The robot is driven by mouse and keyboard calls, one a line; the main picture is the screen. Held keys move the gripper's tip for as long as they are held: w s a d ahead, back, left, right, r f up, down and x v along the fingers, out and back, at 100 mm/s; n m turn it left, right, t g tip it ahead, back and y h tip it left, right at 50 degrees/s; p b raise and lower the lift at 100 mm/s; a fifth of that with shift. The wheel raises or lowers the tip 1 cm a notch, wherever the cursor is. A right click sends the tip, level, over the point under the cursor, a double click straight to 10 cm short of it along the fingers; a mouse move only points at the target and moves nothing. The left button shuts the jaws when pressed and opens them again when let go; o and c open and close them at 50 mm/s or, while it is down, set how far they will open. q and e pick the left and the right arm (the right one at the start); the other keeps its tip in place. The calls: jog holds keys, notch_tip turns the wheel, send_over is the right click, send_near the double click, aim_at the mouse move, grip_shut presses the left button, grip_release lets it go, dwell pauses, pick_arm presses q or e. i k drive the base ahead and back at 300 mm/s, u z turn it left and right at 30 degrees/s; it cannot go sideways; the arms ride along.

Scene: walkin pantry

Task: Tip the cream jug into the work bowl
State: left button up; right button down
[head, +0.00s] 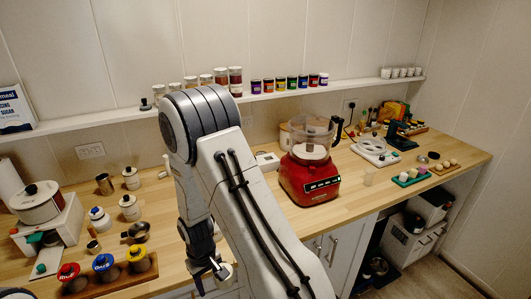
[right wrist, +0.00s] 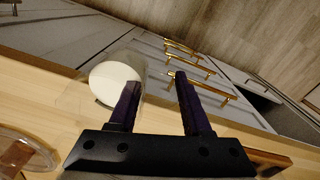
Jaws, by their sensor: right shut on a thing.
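The cream jug (right wrist: 114,84) shows in the right wrist view as a clear-walled vessel with a round white cream surface, against the left finger. My right gripper (right wrist: 158,88) is shut on it; the exact grip point is hard to make out. In the head view my right gripper (head: 220,268) hangs low near the counter's front edge, with a pale bit of the jug beside it. The work bowl (head: 314,130) is the clear bowl on the red food processor (head: 309,178), to the right, with something white inside. My left gripper is not in view.
My right arm crosses the middle and hides part of the counter (head: 351,187). A board with colored-lid jars (head: 103,264), small pots and a metal pan (head: 136,232) stand left. A white tray (head: 375,151) and egg holders lie right. A spice shelf (head: 290,93) runs above.

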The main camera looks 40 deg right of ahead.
aim_at(306, 148)
jog(key=u, duration=1.95)
jog(key=k, duration=1)
jog(key=z, duration=2.05)
